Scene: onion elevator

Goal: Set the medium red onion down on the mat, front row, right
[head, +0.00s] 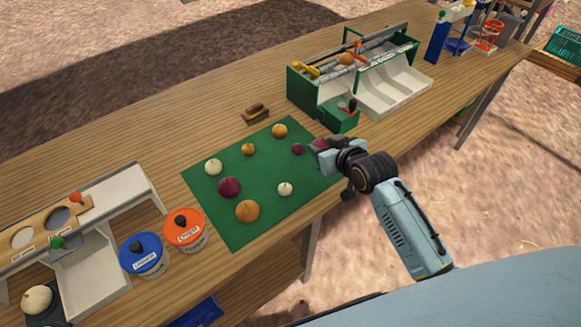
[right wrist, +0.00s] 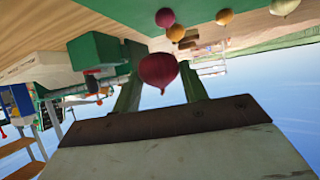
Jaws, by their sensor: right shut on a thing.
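My right gripper (head: 319,146) is at the right end of the green mat (head: 238,235), low over it. It is shut on the medium red onion (right wrist: 158,72), which sits between the green fingers in the right wrist view. In the head view only a dark red patch of this onion (head: 321,143) shows at the jaws. Whether it touches the mat is hard to tell. The front row of the mat holds a large yellow onion (head: 247,211) and a white onion (head: 285,189). My left gripper is not in view.
A small red onion (head: 298,149) lies on the mat just left of the jaws. A large red onion (head: 229,187) and several others lie further left and behind. A green box (head: 339,117) stands close behind the gripper. Bare mat lies right of the white onion.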

